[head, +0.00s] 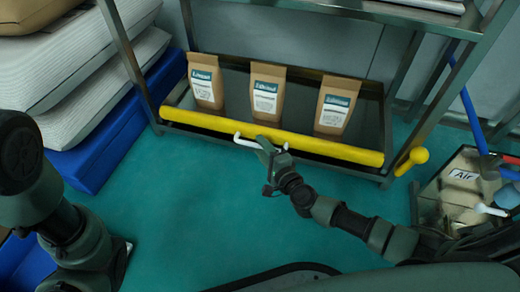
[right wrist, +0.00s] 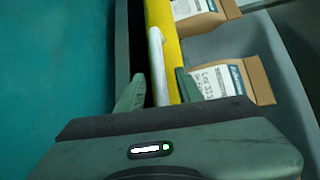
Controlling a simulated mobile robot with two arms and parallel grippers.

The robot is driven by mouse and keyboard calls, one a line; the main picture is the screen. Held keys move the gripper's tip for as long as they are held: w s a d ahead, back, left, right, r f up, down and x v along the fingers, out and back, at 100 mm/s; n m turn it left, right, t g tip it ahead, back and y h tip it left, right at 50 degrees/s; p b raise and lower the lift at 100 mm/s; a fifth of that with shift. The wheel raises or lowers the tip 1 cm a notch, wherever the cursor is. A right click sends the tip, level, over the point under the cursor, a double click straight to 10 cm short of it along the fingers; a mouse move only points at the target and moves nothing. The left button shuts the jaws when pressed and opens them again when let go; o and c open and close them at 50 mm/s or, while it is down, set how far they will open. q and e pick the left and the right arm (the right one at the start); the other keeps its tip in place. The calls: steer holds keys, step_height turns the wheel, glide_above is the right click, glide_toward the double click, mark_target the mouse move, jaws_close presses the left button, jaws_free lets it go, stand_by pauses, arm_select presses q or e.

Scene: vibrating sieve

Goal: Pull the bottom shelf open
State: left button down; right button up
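The bottom shelf is a dark tray (head: 234,92) low in the metal rack, with a yellow front bar (head: 300,145). A white handle (head: 245,141) sticks out from the front of the bar. My right gripper (head: 264,146) is at the handle's right part. In the right wrist view the white handle (right wrist: 157,65) runs between the two spread fingers of my right gripper (right wrist: 158,90), with a small gap beside the right finger. The yellow bar (right wrist: 165,20) lies just behind the handle. My left arm shows at the left of the head view, but its gripper is out of sight.
Three brown paper bags (head: 267,93) stand upright on the shelf. White sacks (head: 95,80) on a blue base (head: 115,150) are at the left. The green floor (head: 200,210) in front is clear.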

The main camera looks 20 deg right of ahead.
steer(key=shift+w+a, duration=0.1)
steer(key=shift+w, duration=0.4)
jaws_close()
steer(key=shift+f, duration=0.1)
stand_by(1.0)
